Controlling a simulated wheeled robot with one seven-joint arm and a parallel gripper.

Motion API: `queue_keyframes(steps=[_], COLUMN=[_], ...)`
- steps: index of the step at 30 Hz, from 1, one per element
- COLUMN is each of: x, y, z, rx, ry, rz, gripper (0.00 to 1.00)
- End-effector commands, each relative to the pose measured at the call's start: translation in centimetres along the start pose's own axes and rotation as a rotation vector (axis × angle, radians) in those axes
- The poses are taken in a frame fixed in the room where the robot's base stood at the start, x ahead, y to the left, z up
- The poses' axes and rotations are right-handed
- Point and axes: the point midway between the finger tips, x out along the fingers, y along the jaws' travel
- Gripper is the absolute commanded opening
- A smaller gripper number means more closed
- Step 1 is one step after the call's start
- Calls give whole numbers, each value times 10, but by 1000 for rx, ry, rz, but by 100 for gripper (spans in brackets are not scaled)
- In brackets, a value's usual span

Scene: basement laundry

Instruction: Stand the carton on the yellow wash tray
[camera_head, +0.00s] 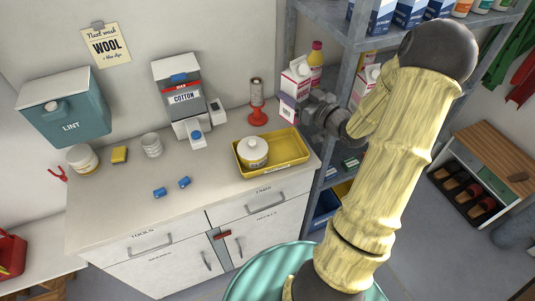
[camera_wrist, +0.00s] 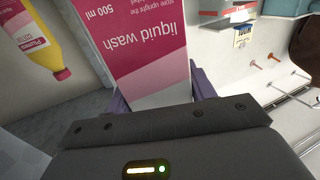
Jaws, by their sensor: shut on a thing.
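My gripper (camera_head: 293,98) is shut on a pink-and-white carton (camera_head: 297,78), near the shelf post and behind the right end of the counter. The carton looks roughly upright in the head view, raised above the counter. In the wrist view the carton (camera_wrist: 150,45) reads "liquid wash" and sits between my purple fingers (camera_wrist: 160,98); its lettering is upside down there. The yellow wash tray (camera_head: 297,153) lies on the right end of the counter, below and left of the carton. A white lidded tub (camera_head: 253,152) stands in the tray's left part; its right part is bare.
A yellow bottle (camera_head: 316,62) and another pink-and-white carton (camera_head: 368,76) are on the grey shelving. The front middle of the counter is clear.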

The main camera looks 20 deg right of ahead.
Motion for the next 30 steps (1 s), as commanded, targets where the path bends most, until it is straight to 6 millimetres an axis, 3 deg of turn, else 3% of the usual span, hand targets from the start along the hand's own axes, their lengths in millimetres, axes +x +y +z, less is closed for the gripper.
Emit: queue_keyframes(steps=[16, 30], x=[0, 0], y=[0, 0], z=[62, 66], rx=[-1, -1], ry=[3, 3], rz=[0, 0], gripper=[13, 13])
